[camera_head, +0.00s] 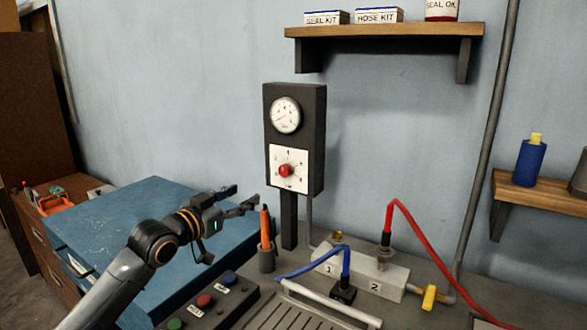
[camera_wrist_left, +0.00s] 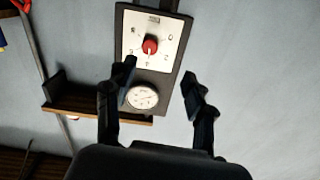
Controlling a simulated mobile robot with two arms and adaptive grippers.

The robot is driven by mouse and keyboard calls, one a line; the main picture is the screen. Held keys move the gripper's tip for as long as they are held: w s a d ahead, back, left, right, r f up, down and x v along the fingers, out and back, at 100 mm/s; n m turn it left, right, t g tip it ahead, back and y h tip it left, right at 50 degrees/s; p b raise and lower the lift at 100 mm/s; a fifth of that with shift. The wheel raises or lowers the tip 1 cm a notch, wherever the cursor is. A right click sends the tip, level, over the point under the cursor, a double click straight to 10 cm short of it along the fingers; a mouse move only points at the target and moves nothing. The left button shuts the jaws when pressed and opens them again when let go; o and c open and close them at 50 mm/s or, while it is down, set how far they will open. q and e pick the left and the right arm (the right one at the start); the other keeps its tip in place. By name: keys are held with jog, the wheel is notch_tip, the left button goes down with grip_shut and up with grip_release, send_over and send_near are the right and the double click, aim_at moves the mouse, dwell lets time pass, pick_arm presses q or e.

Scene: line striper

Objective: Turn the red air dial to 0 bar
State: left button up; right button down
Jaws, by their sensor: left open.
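The red air dial (camera_head: 285,171) is a round knob on a white marked plate (camera_head: 289,187), on the front of a dark upright box. A round white gauge (camera_head: 286,115) sits above it. In the left wrist view, which is upside down, the red dial (camera_wrist_left: 149,46) shows above the gauge (camera_wrist_left: 142,97). Which mark the dial points to is too small to tell. My left gripper (camera_head: 244,197) is open and empty, left of and below the dial and apart from it. Its fingers (camera_wrist_left: 159,73) frame the panel in the wrist view. My right gripper is not in view.
An orange-handled tool (camera_head: 265,227) stands in a holder below the panel. A button box (camera_head: 204,302), a blue cable (camera_head: 345,262), a red hose (camera_head: 412,229) and a grey block (camera_head: 387,277) are on the bench. A wooden shelf (camera_head: 384,31) hangs above right. Space before the dial is clear.

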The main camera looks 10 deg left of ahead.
pick_arm(q)
jog(key=d+r, duration=0.1)
jog(key=d, duration=0.1)
jog(key=p, duration=0.2)
send_near(283, 172)
jog(key=w, duration=0.2)
jog(key=shift+h, duration=0.4)
jog(key=x, duration=0.4)
jog(key=shift+w+d+p, duration=0.2)
jog(key=shift+d+p, duration=0.1)
jog(key=shift+p, duration=0.05)
jog(key=shift+w+d, duration=0.25)
jog(key=shift+w, duration=0.4)
jog(key=shift+w+d+f, duration=0.1)
jog(key=shift+w+d, duration=0.1)
jog(key=shift+w, duration=0.2)
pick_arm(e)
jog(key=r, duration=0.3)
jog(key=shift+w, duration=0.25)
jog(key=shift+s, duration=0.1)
